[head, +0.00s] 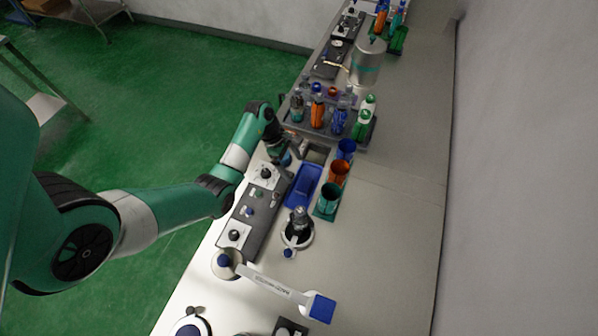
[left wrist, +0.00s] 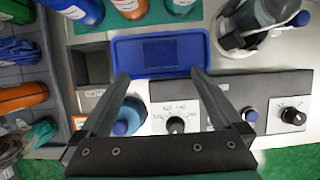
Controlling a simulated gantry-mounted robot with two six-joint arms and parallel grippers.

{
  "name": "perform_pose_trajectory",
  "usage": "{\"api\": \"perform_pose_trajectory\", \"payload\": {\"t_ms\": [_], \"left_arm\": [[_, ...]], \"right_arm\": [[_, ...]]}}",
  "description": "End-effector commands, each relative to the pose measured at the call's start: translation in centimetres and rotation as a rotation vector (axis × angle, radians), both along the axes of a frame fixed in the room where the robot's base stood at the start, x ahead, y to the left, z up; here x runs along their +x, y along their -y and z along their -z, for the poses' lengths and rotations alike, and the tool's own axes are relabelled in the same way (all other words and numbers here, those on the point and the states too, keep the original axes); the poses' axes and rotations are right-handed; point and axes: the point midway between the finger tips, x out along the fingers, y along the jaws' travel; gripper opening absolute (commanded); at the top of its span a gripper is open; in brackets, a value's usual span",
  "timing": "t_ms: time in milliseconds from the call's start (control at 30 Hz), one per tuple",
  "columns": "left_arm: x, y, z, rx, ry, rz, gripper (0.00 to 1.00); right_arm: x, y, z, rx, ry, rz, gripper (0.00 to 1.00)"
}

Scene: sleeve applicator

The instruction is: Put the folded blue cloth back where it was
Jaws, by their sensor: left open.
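A blue tray (left wrist: 197,42) lies at the top centre of the left wrist view. A darker blue square (left wrist: 161,51), which looks like the folded blue cloth, lies flat in it. The tray also shows in the head view (head: 303,186), where I cannot make out the cloth clearly. My left gripper (left wrist: 160,75) is open, with its fingers apart at the tray's near edge and nothing seen between the tips. In the head view my left gripper (head: 286,156) is small, beside the tray's far end. My right gripper is not in view.
Blue, orange and green cups (head: 339,172) stand right of the tray. A rack of bottles (head: 318,112) is beyond it. A control panel with knobs (head: 249,212) lies to its left. A white arm with a blue square end (head: 321,307) is nearer. The right-hand bench is clear.

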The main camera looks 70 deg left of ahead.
Motion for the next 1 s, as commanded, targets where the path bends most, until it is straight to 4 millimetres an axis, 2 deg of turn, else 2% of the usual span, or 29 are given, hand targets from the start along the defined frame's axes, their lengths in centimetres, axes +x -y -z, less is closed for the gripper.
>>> {"api": "perform_pose_trajectory", "payload": {"t_ms": [33,167,533,600,667,767,833,867,900,967,1000], "left_arm": [[-0.2,-0.3,-1.0,0.002,0.002,-0.001,1.0],[-0.6,-0.6,-2.1,0.0,0.0,-0.001,1.0],[-0.7,-0.6,-2.2,-0.001,-0.001,0.0,1.0],[-0.4,-0.6,-2.4,0.001,0.012,0.0,1.0],[0.9,-0.5,-3.1,0.008,0.056,-0.005,1.0],[5.8,0.1,-6.4,0.014,0.236,-0.026,1.0],[10.5,1.4,-10.9,-0.007,0.434,-0.051,1.0],[12.6,2.1,-13.4,-0.029,0.532,-0.064,1.0],[15.1,3.4,-17.2,-0.072,0.665,-0.082,1.0],[18.0,5.8,-23.4,-0.17,0.863,-0.107,1.0],[19.2,7.4,-27.8,-0.255,0.986,-0.122,1.0]], "right_arm": [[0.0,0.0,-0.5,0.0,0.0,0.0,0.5],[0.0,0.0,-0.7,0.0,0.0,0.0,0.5],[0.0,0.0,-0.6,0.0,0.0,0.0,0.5],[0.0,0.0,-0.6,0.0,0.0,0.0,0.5],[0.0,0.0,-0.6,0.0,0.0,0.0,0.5],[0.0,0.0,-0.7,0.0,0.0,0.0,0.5],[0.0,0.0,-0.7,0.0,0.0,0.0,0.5],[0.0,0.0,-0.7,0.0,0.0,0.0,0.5],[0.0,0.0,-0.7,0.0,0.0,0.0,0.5],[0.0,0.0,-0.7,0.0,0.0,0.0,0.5],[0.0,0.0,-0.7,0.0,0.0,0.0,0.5]]}}
